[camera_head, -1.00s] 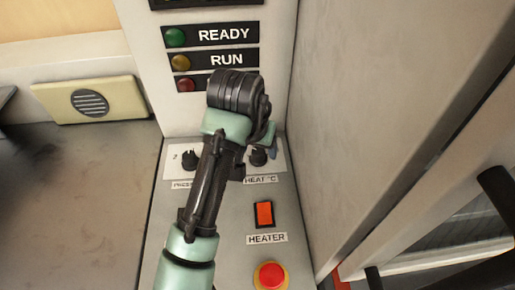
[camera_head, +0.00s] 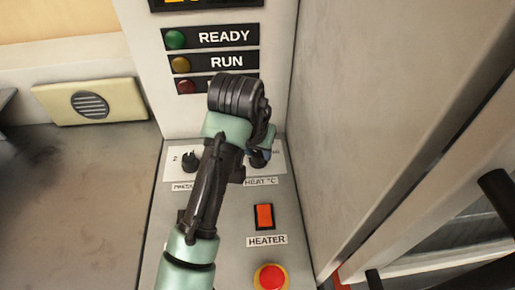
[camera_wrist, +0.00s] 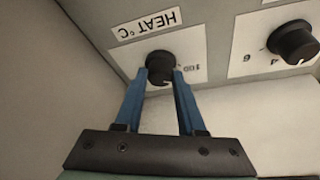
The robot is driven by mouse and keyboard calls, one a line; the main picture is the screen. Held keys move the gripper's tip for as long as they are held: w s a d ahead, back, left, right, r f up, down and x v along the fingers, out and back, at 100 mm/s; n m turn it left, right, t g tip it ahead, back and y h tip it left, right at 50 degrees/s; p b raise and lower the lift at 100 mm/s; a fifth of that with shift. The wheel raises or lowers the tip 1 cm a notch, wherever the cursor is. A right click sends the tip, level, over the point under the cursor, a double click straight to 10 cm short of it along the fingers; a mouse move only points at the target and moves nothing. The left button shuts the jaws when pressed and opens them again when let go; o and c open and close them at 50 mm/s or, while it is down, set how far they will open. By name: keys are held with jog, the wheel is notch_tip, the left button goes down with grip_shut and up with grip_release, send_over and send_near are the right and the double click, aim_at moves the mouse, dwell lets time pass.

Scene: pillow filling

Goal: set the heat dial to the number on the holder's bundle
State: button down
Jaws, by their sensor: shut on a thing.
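The heat dial (camera_wrist: 159,67) is a black round knob on a white plate under the label HEAT °C, which appears upside down in the wrist view. My gripper (camera_wrist: 161,76) has its two blue fingers on either side of the knob, shut on it. A number 100 shows on the plate beside the knob; the finger covers part of the scale. In the head view the heat dial (camera_head: 259,159) is partly behind my arm, on the right of the panel. The holder and its bundle are not in view.
The pressure knob (camera_head: 190,161) sits left of my arm and also shows in the wrist view (camera_wrist: 294,41). Below the heat dial are an orange heater switch (camera_head: 264,216) and a red button (camera_head: 270,277). A grey cabinet wall (camera_head: 370,110) rises close on the right.

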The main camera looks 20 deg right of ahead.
jog(key=shift+r+m+p, duration=0.1)
jog(key=shift+m+p, duration=0.2)
jog(key=shift+m+g+h+p, duration=0.3)
jog(key=shift+m+p, duration=0.5)
jog(key=shift+m, duration=0.1)
jog(key=m+p, duration=0.1)
jog(key=m, duration=0.1)
jog(key=shift+w+m+g+h+p, duration=0.1)
jog(key=shift+m+g+h+p, duration=0.2)
jog(key=shift+m+h, duration=0.1)
jog(key=m+g, duration=0.1)
jog(key=m, duration=0.2)
jog(key=shift+w+a+p, duration=0.1)
jog(key=shift+p, duration=0.2)
jog(key=shift+w+m+g+h, duration=0.15)
jog(key=shift+m+g, duration=0.25)
jog(key=shift+m, duration=0.45)
jog(key=shift+s+m+g+h, duration=0.15)
jog(key=shift+m+g, duration=0.25)
jog(key=shift+m, duration=0.45)
jog(key=shift+w, duration=0.1)
jog(key=c, duration=0.5)
grip_release()
